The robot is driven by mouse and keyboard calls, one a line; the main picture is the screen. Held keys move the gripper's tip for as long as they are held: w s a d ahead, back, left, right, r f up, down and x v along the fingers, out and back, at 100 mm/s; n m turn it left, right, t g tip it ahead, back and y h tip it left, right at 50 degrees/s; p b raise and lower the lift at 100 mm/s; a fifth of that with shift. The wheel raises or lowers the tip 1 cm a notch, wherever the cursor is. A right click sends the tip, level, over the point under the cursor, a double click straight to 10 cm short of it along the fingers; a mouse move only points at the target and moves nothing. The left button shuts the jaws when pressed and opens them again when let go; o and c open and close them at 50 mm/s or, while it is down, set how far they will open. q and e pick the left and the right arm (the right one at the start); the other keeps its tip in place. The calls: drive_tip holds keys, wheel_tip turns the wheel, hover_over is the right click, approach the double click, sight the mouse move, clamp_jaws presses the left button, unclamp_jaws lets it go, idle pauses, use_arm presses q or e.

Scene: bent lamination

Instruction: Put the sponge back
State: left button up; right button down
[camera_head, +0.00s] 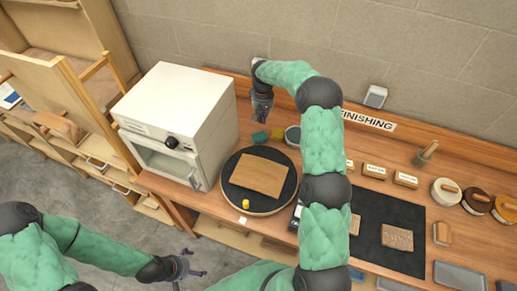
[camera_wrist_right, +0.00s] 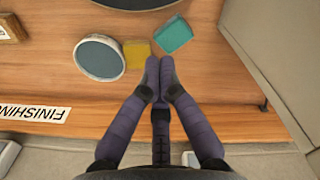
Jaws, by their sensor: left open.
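A teal sponge-like block (camera_head: 261,136) and a yellow block (camera_head: 277,132) lie on the bench behind the round turntable; which one is the task's sponge I cannot tell. In the right wrist view, the teal block (camera_wrist_right: 173,35) lies just beyond my right fingertips (camera_wrist_right: 160,66), and the yellow block (camera_wrist_right: 137,54) lies beside them on the left. My right gripper (camera_head: 262,108) points down there, its fingertips together with nothing visible between them. Whether they touch the yellow block is unclear. My left gripper (camera_head: 187,267) is open and empty, low in front of the bench.
A round bowl (camera_wrist_right: 101,57) stands left of the yellow block. The black turntable (camera_head: 232,192) carries a brown board (camera_head: 259,174) and a small yellow item (camera_head: 245,204). A white oven (camera_head: 178,115) stands close by on the left. The wall rises behind the FINISHING sign (camera_head: 368,120).

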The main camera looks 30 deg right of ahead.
drive_tip(key=b, duration=0.6)
approach(259, 138)
drive_tip(key=s, duration=0.4)
drive_tip(key=f, duration=0.3)
drive_tip(key=f+b, duration=0.1)
drive_tip(key=f, duration=0.6)
drive_tip(key=shift+w+a+f, duration=0.2)
drive_tip(key=shift+a+f, duration=0.1)
drive_tip(key=shift+a, duration=0.05)
